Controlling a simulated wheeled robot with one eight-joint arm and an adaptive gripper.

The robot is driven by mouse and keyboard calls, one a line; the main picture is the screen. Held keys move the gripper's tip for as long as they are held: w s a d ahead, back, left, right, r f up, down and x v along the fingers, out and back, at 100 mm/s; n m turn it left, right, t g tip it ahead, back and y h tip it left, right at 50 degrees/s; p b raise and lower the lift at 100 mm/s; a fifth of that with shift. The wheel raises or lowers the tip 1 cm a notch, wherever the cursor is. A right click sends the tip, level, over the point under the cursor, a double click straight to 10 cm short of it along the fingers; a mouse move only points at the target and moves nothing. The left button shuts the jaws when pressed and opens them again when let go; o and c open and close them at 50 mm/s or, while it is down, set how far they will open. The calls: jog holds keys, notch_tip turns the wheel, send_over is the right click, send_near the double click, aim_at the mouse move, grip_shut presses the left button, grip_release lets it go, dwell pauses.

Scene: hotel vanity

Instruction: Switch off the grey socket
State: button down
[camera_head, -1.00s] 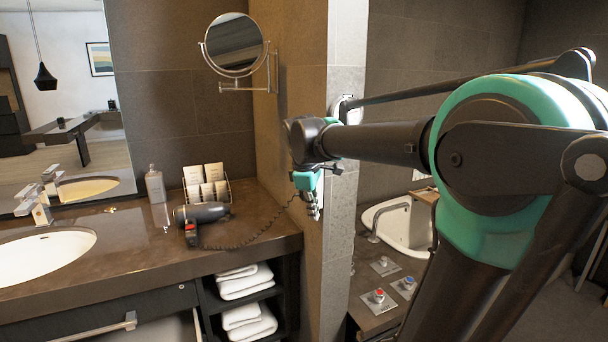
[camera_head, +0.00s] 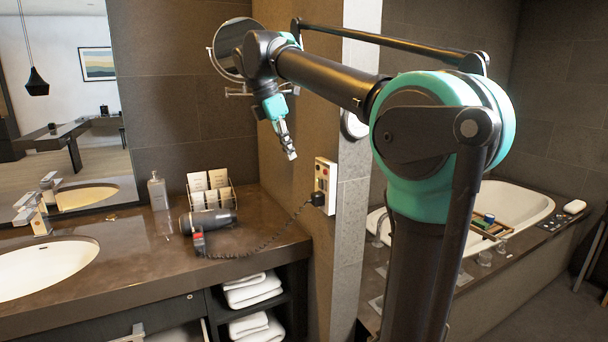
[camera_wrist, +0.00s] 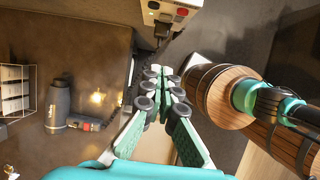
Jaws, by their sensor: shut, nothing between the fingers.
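The socket panel (camera_head: 325,184) is a pale grey plate on the side of the wall at the right end of the vanity. A black plug (camera_head: 317,199) with a cord sits at its lower part. In the wrist view the panel (camera_wrist: 172,11) shows at the top, with small red parts and the dark plug below. My gripper (camera_head: 291,155) is shut and empty. It points down, to the left of the panel and a little above it, apart from it. In the wrist view its closed fingertips (camera_wrist: 166,73) lie below the panel.
A hair dryer (camera_head: 208,220) lies on the brown counter (camera_head: 140,255), its coiled cord running to the plug. A card rack (camera_head: 212,192) and a bottle (camera_head: 158,191) stand behind it. A round mirror (camera_head: 228,48) is behind my arm. The bathtub (camera_head: 515,200) is at right.

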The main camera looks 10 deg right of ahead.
jog(key=shift+w+a+r, duration=0.1)
jog(key=shift+r, duration=0.15)
send_over(313, 194)
notch_tip(313, 194, down, 9)
jog(key=shift+a, duration=0.15)
dwell(0.4)
jog(key=shift+r, duration=0.1)
